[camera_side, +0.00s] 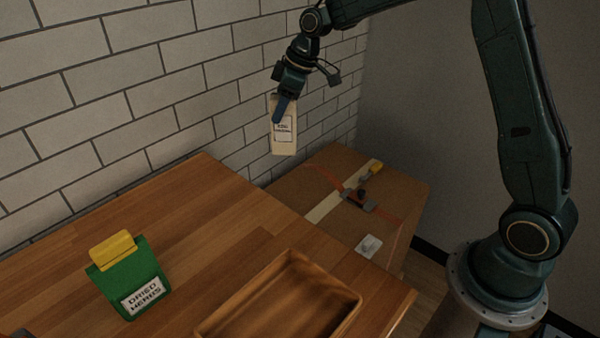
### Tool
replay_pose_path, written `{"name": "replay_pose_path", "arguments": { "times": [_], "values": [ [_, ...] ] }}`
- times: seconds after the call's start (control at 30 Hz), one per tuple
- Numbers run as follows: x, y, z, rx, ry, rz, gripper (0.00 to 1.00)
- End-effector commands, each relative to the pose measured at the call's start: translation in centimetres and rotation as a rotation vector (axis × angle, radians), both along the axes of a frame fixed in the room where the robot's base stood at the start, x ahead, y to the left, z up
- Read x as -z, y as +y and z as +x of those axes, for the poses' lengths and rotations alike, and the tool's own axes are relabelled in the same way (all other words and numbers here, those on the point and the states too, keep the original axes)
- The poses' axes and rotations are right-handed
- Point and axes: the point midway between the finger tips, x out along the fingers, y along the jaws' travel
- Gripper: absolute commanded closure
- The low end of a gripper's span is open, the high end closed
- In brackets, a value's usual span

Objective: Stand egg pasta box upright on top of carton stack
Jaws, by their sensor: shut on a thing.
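The egg pasta box (284,145) is a narrow cream carton with a small dark-framed label. My gripper (281,108) is shut on its upper part and holds it in the air, roughly upright with a slight tilt. Its lower end hangs in front of the brick wall, apart from any surface that I can make out. The carton stack (403,197) is brown cardboard and stands beyond the table, below and to the right of the box in the picture. Pale tape runs across its top. Only one finger shows clearly; the other is hidden.
The wooden table (200,215) carries a green dried herbs packet (132,270) with a yellow top and an empty wooden tray (345,320). The table's middle is clear.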

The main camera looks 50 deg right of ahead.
Motion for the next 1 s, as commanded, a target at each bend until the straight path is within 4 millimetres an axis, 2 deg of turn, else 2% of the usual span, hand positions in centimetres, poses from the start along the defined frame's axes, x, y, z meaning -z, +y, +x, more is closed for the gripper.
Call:
{"name": "replay_pose_path", "arguments": {
  "times": [0.03, 0.2, 0.4, 0.53, 0.77, 0.87, 1.0],
  "values": [
    [1.2, -1.7, 0.2, 0.048, 0.004, 0.002, 0.90],
    [4.2, -6.1, 0.7, 0.171, 0.001, 0.000, 0.90],
    [6.1, -8.9, 0.6, 0.246, 0.000, 0.001, 0.90],
    [6.5, -9.5, 0.5, 0.262, -0.001, 0.000, 0.90],
    [6.9, -9.5, 0.5, 0.263, -0.001, 0.001, 0.90],
    [7.8, -9.5, 0.5, 0.262, 0.001, 0.001, 0.90],
    [9.9, -9.4, 0.5, 0.262, 0.002, 0.002, 0.90]
  ]
}}
